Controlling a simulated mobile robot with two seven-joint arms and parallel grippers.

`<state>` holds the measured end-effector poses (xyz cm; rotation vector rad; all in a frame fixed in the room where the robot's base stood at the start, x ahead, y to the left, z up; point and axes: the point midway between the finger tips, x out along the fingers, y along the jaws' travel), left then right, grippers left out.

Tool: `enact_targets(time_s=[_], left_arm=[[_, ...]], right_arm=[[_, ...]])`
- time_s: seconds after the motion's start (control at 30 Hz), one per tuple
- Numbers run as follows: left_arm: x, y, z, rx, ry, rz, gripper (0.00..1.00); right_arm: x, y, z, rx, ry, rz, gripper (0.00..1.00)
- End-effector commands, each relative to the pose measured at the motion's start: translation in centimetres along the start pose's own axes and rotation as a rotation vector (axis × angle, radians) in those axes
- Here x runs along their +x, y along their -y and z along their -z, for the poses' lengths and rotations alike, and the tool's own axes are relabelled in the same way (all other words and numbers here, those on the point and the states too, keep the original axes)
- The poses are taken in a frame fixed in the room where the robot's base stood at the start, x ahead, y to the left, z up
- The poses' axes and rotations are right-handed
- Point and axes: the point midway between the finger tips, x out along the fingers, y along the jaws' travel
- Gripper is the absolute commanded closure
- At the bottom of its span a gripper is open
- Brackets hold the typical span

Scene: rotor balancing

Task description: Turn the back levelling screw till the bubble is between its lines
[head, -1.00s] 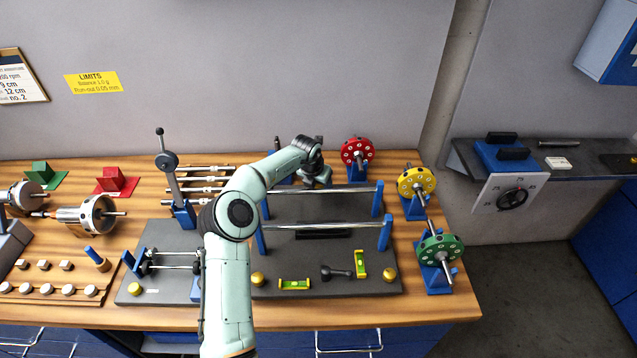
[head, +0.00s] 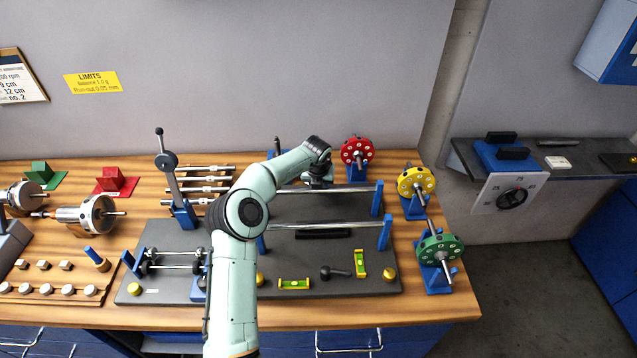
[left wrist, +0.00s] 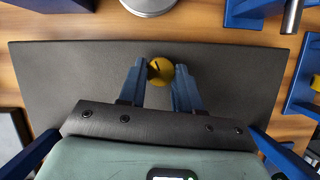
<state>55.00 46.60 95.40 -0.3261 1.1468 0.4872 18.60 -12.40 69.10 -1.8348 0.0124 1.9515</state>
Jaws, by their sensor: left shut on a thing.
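The back levelling screw (left wrist: 160,71), a round brass knob with a dark mark, is between the blue fingers of my left gripper (left wrist: 161,70) in the left wrist view. The gripper is shut on it, near the back edge of the dark grey base plate (left wrist: 70,85). In the head view my left gripper (head: 317,180) is at the back of the plate and the screw is hidden. Two green-yellow bubble levels, one lying crosswise (head: 294,284) and one lengthwise (head: 360,264), are at the plate's front. Their bubbles are too small to read. My right gripper is out of view.
Brass front screws (head: 390,275) stand at the plate's front. Steel rails (head: 330,226) on blue posts cross the plate. Red (head: 357,152), yellow (head: 416,182) and green (head: 440,249) rotor discs stand along the right. A dark dumbbell-shaped piece (head: 337,272) lies between the levels.

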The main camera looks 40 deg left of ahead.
Motion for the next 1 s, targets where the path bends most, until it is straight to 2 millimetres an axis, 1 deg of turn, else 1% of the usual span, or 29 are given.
enact_targets(time_s=[0.2, 0.43, 0.7, 1.0], left_arm=[[-0.07, 0.23, -0.08, -0.138, 0.002, -0.057, 0.97], [-0.08, 0.28, -0.13, -0.239, 0.003, -0.098, 0.97], [-0.04, 0.24, -0.13, -0.286, 0.003, -0.117, 0.97], [-0.05, 0.24, -0.14, -0.289, 0.003, -0.118, 0.97]], right_arm=[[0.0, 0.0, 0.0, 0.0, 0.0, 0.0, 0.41], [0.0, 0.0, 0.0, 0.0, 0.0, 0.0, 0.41], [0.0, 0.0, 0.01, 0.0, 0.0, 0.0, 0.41], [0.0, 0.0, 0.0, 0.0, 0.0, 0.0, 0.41]])
